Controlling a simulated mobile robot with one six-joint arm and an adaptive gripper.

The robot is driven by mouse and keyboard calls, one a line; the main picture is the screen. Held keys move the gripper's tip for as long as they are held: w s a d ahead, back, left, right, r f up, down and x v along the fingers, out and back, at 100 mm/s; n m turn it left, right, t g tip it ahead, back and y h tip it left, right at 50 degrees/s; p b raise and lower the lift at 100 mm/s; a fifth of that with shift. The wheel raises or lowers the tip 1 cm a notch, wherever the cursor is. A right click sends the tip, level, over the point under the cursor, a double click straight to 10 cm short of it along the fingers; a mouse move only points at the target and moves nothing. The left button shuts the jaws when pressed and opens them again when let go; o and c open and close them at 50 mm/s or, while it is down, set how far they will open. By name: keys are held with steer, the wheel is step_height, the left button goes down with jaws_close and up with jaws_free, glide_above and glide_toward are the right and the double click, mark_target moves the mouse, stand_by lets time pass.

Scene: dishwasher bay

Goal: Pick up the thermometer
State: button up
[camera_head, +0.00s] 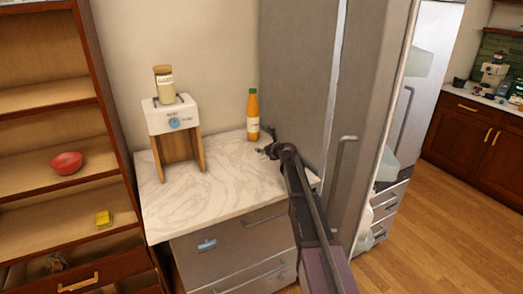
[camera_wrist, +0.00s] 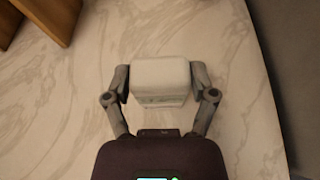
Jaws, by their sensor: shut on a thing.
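A small white block with rounded edges, which I take to be the thermometer (camera_wrist: 161,78), is between the two fingers of my gripper (camera_wrist: 160,90) in the wrist view. One finger lies against its left side and one against its right side. Faint dark marks show on its near face, too small to read. Pale marble countertop (camera_wrist: 60,100) lies below it; I cannot tell whether the block touches the counter. In the head view my gripper (camera_head: 268,150) is over the back right of the counter, and the white block cannot be made out there.
An orange bottle (camera_head: 253,118) stands just left of my gripper. A white dispenser (camera_head: 172,118) on wooden legs holds a jar (camera_head: 165,82) at the counter's left. A tall grey fridge (camera_head: 300,75) rises close on the right. The counter's front middle is clear.

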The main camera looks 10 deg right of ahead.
steer(key=shift+r+p, duration=0.75)
steer(key=shift+r, duration=0.35)
